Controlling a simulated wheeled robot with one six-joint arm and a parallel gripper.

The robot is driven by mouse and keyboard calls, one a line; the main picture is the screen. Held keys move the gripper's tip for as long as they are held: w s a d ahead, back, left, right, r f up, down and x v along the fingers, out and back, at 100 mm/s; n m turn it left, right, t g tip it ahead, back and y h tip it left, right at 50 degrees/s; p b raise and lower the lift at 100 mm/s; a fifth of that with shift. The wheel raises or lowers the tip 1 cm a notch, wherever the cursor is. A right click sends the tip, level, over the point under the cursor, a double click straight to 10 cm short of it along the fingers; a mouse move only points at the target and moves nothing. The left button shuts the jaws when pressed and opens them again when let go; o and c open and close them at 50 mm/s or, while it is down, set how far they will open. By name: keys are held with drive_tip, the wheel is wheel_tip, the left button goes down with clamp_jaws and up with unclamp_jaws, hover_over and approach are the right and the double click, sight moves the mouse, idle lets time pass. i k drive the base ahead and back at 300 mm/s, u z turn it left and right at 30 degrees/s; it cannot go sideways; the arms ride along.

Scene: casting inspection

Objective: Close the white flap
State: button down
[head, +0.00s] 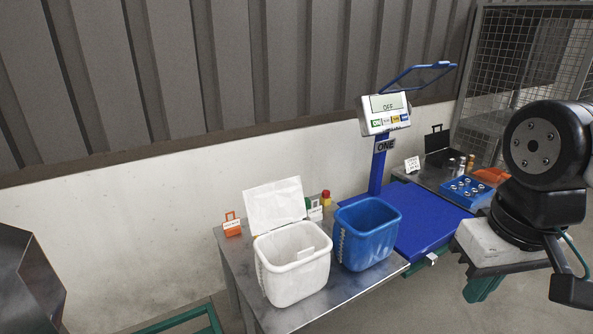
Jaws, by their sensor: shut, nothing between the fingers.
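The white flap (275,204) is a flat, roughly square panel at the back rim of the white bin (292,276). It stands raised, leaning back a little, and the bin's mouth is open below it. The bin stands on a metal table, and a small white piece shows inside it. My gripper is not in the head view; only dark links of my arm show at the right edge, well to the right of the bin.
A blue open bin (367,248) stands close to the right of the white bin. Behind it are a scale display (388,112) on a blue post and small coloured bottles (326,199). An orange tagged item (232,225) sits left of the flap.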

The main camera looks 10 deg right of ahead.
sight(273, 205)
drive_tip(key=z, duration=0.35)
drive_tip(key=i, duration=0.75)
drive_tip(key=u, duration=0.45)
drive_tip(key=i, duration=0.65)
drive_tip(key=u, duration=0.7)
